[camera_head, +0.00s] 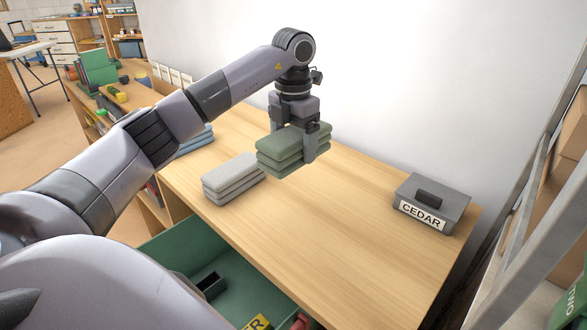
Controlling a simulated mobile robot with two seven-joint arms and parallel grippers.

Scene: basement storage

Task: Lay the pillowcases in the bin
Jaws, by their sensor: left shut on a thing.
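My left gripper (294,146) is shut on a stack of folded green pillowcases (279,151) and holds it over the wooden tabletop. A folded grey-white cloth stack (233,179) lies on the table just left of it. A folded blue cloth stack (194,141) lies farther left, partly hidden behind my left arm. A green bin (243,265) stands below the table's front edge, partly hidden by my own body. Inside it show a small black box (211,285) and a yellow label. My right gripper is not in view.
A grey box labelled CEDAR (431,205) sits at the table's right end. The tabletop (345,220) between it and the cloths is clear. A metal shelf frame (520,220) stands at the right. A white wall runs behind the table.

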